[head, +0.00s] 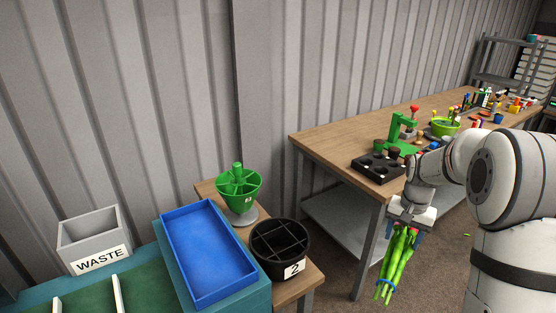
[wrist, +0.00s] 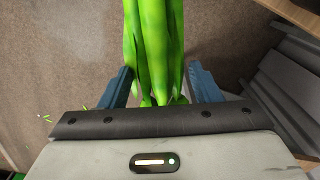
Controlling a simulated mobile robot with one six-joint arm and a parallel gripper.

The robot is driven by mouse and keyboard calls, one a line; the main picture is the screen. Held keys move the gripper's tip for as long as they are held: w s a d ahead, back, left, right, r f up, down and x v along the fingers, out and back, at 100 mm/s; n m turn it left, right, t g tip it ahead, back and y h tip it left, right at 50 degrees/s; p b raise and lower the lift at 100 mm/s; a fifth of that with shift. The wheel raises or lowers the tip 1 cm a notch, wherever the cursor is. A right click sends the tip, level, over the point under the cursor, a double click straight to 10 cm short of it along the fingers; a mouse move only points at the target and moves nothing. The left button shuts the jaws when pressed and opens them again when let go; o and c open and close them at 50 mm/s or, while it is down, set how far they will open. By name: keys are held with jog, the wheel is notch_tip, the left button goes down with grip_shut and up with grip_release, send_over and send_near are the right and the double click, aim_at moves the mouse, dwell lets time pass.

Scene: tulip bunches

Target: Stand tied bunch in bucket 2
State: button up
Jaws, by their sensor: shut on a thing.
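My gripper (head: 406,225) is shut on the tied bunch (head: 395,263) of green stems and leaves. The bunch hangs below the jaws over the floor, stems slanting down, with a blue tie (head: 387,283) near its lower end. In the wrist view the green bunch (wrist: 153,45) runs up from between the two blue fingers. Bucket 2 (head: 293,271) is black and round, labelled 2, with a divided top. It stands on a small wooden table to the left of my gripper, well apart from it. No blooms show clearly on the bunch.
A green divided holder (head: 238,187) stands behind bucket 2. A blue tray (head: 207,252) and a grey WASTE bin (head: 94,240) are at the left. A long wooden workbench (head: 340,138) with a black tray (head: 377,166) stands behind my gripper. Open floor separates the bunch from the small table.

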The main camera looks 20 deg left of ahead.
jog(key=shift+w+d, duration=0.1)
jog(key=shift+d, duration=0.1)
jog(key=shift+w+a+r+p, duration=0.1)
jog(key=shift+w+a+p, duration=0.05)
jog(key=shift+w+p, duration=0.2)
jog(key=w+a+r+n+t+y+p, duration=0.1)
jog(key=w+a+r+n+t+p, duration=0.25)
jog(key=a, duration=0.45)
jog(key=w+a+r+n+t+y+p, duration=0.1)
jog(key=w+a+r+n+t+p, duration=0.15)
jog(key=w+a+t+p, duration=0.4)
jog(key=s+a+r+n+y+p, duration=0.1)
jog(key=s+a+r+n+y, duration=0.1)
jog(key=a, duration=0.5)
jog(key=s+a+r+n+y, duration=0.2)
jog(key=s+a+r+y, duration=0.2)
jog(key=a, duration=0.3)
jog(key=s+a+r+n+y+p, duration=0.1)
jog(key=s+a+r+n+y, duration=0.2)
jog(key=a, duration=0.4)
jog(key=shift+s+a+r+g+y+p, duration=0.1)
jog(key=shift+s+r+g+y+p, duration=0.15)
jog(key=shift+s, duration=0.25)
jog(key=shift+s+r+g+y+p, duration=0.1)
jog(key=shift+s+r, duration=0.2)
jog(key=shift+s, duration=0.15)
jog(key=shift+f+b, duration=0.1)
jog(key=shift+b, duration=0.2)
